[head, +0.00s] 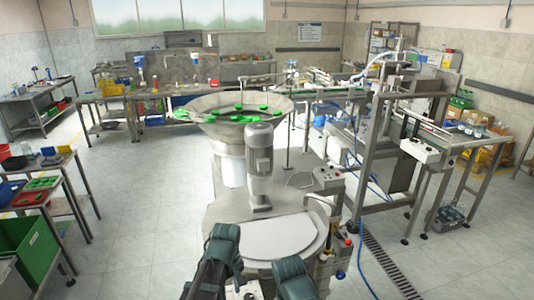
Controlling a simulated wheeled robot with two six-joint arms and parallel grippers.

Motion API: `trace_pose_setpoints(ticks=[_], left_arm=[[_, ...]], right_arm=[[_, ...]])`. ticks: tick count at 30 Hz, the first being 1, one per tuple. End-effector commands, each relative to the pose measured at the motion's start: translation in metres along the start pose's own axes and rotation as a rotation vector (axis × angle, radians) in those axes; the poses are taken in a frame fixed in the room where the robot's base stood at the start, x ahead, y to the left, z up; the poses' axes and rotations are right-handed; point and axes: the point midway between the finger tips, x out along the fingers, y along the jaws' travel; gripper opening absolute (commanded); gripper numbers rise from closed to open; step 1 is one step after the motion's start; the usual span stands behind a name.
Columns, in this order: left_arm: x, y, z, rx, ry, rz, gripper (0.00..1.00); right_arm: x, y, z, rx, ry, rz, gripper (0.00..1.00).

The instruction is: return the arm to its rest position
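Two dark grey-green parts of my own arms show at the bottom middle of the head view, in front of the feeder's round steel base plate (170,240). The left one reaches a little higher than the right one, which is cut off by the lower edge. I make out no gripper fingers on either, and nothing held shows. The cap feeder's wide steel bowl (218,132) stands beyond, with several green caps (245,118) in it and on its rim. A grey motor (259,165) stands upright in front of the bowl.
A pale flat plate (280,237) lies on the base just beyond my arms. A small control box (329,180) and red-topped fittings (348,243) are close on the right, with a conveyor frame (425,150) beyond. A green crate (32,250) stands at left; floor between is clear.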

Motion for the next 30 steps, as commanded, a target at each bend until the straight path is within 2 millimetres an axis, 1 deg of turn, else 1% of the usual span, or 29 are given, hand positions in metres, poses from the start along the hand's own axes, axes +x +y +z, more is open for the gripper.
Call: trace_pose_setpoints(ticks=[1,3,6,10,12,15,30], left_arm=[[0.026,-0.003,0.027,0.142,0.003,-0.011,0.46],[0.042,-0.004,0.053,0.343,0.005,-0.027,0.46],[0.060,-0.007,0.083,0.600,0.008,-0.049,0.46],[0.075,-0.011,0.110,0.848,0.006,-0.070,0.46],[0.079,-0.013,0.118,0.931,0.005,-0.079,0.46],[0.080,-0.013,0.123,0.995,0.003,-0.084,0.46],[0.079,-0.013,0.123,1.010,0.003,-0.085,0.46]], right_arm=[[0.026,-0.002,-0.002,-0.002,0.000,0.000,0.00],[0.042,-0.004,-0.002,-0.004,0.000,0.001,0.00],[0.060,-0.005,-0.004,-0.006,0.000,0.001,0.00],[0.076,-0.007,-0.004,-0.009,0.000,0.002,0.00],[0.080,-0.007,-0.005,-0.010,0.000,0.002,0.00],[0.081,-0.007,-0.005,-0.011,0.000,0.002,0.00],[0.080,-0.007,-0.005,-0.011,0.000,0.002,0.00]])
